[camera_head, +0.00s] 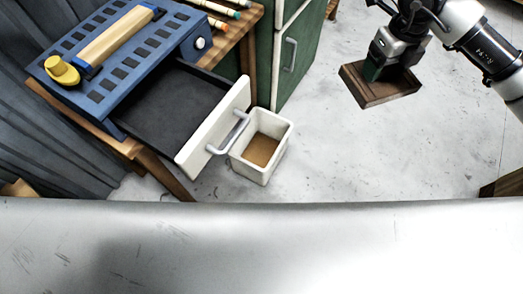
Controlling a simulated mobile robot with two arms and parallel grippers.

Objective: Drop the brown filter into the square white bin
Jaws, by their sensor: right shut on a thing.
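The brown filter (382,88) is a flat, dark brown square block at the upper right. My right gripper (378,70) is shut on it and holds it up in the air, to the right of the bin and apart from it. The fingertips are partly hidden by the filter and are dark. The square white bin (277,165) stands on the floor near the middle, open at the top, with a brown surface visible inside. My left gripper does not show.
A blue machine (112,45) with a yellow knob sits on a wooden table at the left. Its dark drawer (170,108) is pulled out, its white front close beside the bin. A green cabinet (290,60) stands behind. Grey floor (340,150) is clear between bin and filter.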

